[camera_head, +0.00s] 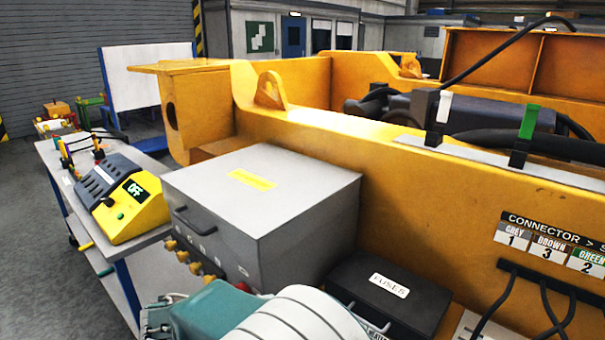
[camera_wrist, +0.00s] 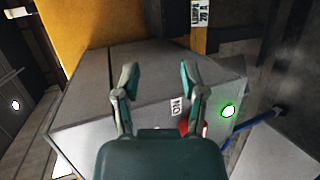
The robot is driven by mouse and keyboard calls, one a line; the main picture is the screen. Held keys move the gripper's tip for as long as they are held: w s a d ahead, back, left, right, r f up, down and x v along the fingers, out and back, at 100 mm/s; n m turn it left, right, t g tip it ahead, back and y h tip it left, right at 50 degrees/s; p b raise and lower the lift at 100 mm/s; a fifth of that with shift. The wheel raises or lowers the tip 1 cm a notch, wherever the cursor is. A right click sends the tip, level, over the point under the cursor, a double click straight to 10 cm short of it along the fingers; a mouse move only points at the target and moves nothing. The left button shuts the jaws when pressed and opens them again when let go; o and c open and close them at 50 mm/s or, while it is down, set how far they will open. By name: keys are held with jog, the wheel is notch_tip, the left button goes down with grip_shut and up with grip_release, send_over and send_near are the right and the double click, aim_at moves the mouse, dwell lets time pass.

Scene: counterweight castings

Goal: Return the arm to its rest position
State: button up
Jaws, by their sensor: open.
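My gripper (camera_wrist: 160,78) is open in the wrist view, with two teal fingers apart and nothing between them. Beyond the fingers is a grey box (camera_wrist: 80,95) with an "ON" label, a partly hidden red part (camera_wrist: 203,130) and a lit green lamp (camera_wrist: 228,111). I cannot tell whether the fingers touch the box. In the head view, my teal and white arm is low at the bottom edge, in front of a grey metal box (camera_head: 255,195). The fingertips are not clear there.
A yellow machine frame (camera_head: 420,185) runs along the right. A black fuses box (camera_head: 385,295) sits beside the arm. A yellow device reading "OFF" (camera_head: 128,205) stands on the bench (camera_head: 60,165) at left. Cables (camera_head: 555,315) hang at lower right. Open floor (camera_head: 35,260) lies far left.

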jog(key=s+d+r+m+g+y, duration=0.2)
jog(key=s+d+r+g+y, duration=0.1)
jog(key=d, duration=0.5)
jog(key=s+d+r+m+g+y, duration=0.15)
jog(key=s+d, duration=0.25)
jog(key=d, duration=0.5)
jog(key=s+d+r+m+t+y, duration=0.1)
jog(key=s+d+m+y, duration=0.1)
jog(key=s, duration=0.4)
jog(key=s+d+r+m+t+y, duration=0.1)
jog(key=s+d+r+y, duration=0.1)
jog(key=s+d+y, duration=0.3)
jog(key=shift+s+m+t, duration=0.35)
jog(key=shift+s, duration=0.35)
jog(key=shift+r, duration=0.1)
